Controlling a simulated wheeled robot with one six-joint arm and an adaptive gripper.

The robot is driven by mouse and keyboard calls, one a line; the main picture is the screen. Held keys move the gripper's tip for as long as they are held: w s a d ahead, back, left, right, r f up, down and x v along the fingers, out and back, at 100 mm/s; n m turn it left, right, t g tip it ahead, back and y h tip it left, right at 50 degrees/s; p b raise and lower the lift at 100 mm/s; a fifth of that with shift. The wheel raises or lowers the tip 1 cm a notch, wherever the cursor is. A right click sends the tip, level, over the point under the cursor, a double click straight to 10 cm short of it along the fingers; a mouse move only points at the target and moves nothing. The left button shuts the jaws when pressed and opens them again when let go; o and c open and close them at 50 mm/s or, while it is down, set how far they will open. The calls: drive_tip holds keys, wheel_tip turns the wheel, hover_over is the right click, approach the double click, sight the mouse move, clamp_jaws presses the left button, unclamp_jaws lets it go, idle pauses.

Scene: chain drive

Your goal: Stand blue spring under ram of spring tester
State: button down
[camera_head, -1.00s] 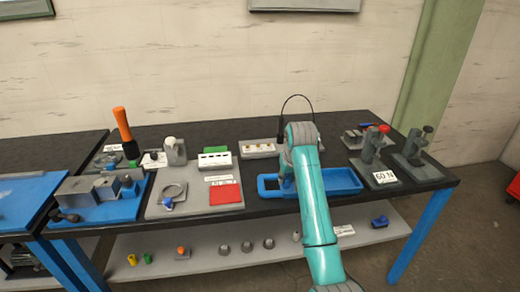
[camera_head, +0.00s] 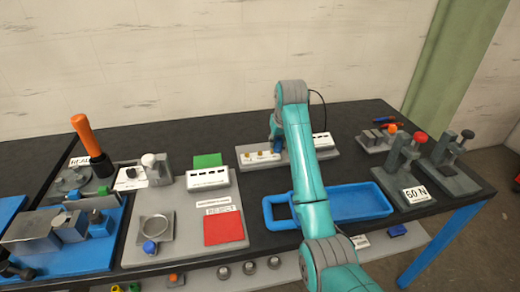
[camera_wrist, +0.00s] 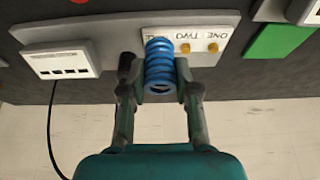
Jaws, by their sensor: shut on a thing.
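The blue spring (camera_wrist: 160,65) is between the fingers of my gripper (camera_wrist: 160,80) in the wrist view, and the gripper is shut on it. It is at the grey board (camera_wrist: 110,33) with brass pegs, over or just in front of the third place beside ONE and TWO. I cannot tell whether it touches the board. In the head view my arm hides most of the gripper. The likely spring tester (camera_head: 404,168), a grey stand with a red knob and a 60 N label, is at the right of the bench. Nothing is visible under its ram.
A similar grey stand with a black knob (camera_head: 450,165) is right of the 60 N one. A blue tray (camera_head: 365,200) lies in front, partly under my arm. A white box (camera_wrist: 62,60) stands on the board beside the spring. Black bench top is clear between board and tray.

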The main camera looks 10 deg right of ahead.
drive_tip(key=shift+w+f, duration=0.2)
drive_tip(key=shift+f, duration=4.75)
drive_tip(key=c, duration=0.8)
unclamp_jaws()
drive_tip(key=shift+f, duration=0.15)
drive_tip(key=shift+c, duration=0.2)
